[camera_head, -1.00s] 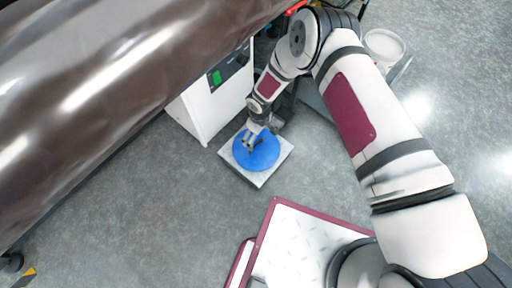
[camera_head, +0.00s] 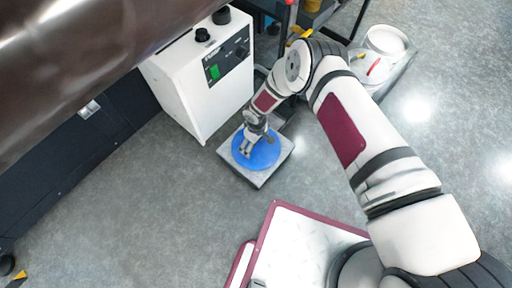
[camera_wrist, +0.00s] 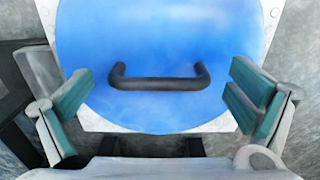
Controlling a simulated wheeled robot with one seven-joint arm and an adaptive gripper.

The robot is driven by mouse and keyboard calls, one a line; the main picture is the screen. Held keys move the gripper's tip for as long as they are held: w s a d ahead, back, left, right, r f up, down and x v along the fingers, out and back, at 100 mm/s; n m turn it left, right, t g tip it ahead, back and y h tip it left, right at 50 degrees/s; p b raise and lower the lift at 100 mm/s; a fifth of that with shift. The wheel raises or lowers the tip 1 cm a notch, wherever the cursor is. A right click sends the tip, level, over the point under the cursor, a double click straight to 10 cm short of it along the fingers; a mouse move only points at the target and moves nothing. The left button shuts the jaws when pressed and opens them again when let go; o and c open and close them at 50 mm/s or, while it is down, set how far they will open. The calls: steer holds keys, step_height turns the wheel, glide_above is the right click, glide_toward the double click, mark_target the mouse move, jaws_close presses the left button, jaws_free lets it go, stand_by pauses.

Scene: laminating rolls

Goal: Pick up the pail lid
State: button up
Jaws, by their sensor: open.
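The pail lid (camera_head: 262,153) is a round blue disc lying on a pale square slab (camera_head: 258,179). In the wrist view the blue lid (camera_wrist: 160,40) fills the upper middle, with a dark bar handle (camera_wrist: 160,81) across it. My gripper (camera_head: 247,150) is over the lid's left part in the head view. In the wrist view my gripper (camera_wrist: 165,100) is open, with one green-padded finger on each side of the handle. Nothing is between the fingers but the handle in line of sight; I cannot tell how far above it they are.
A white machine (camera_head: 205,85) with a green display stands behind and left of the slab. A large dark roll (camera_head: 70,60) spans the upper left. A white pail (camera_head: 386,42) stands at the upper right.

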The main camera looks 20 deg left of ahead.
steer(key=c, duration=1.3)
